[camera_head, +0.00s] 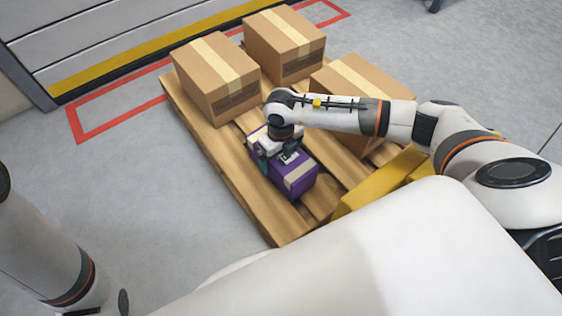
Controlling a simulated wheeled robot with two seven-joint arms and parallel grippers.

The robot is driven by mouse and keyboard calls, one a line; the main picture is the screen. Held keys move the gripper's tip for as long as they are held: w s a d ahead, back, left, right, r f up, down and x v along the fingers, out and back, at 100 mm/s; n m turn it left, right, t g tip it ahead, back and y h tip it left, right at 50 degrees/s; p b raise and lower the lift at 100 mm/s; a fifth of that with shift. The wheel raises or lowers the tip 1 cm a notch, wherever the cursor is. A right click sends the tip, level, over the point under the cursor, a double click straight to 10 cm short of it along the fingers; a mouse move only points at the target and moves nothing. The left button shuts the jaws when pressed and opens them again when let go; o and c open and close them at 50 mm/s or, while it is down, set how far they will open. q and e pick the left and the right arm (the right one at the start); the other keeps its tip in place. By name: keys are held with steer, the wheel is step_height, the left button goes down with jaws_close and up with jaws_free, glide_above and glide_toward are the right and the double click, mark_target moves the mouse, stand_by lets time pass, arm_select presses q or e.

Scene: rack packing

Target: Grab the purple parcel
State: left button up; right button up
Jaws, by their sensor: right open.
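The purple parcel (299,182) lies on a wooden pallet (225,165), near its left front part. It has pale tape or a label on top. My right gripper (272,160) is directly over the parcel and points down at it. It is open, with a finger showing beside the parcel's left side; I cannot tell whether it touches. The gripper and wrist hide the rear part of the parcel's top. My left arm shows at the lower left edge, but its gripper is out of view.
Brown cardboard boxes stand on the pallet at the back left (213,80), at the back (283,47) and at the right (360,80), partly behind my right arm. A yellow piece (375,184) lies at the pallet's front right. The floor left of the pallet is clear.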

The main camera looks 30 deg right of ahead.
steer(key=shift+c, duration=0.3)
steer(key=c, duration=1.2)
steer(key=shift+r, duration=0.1)
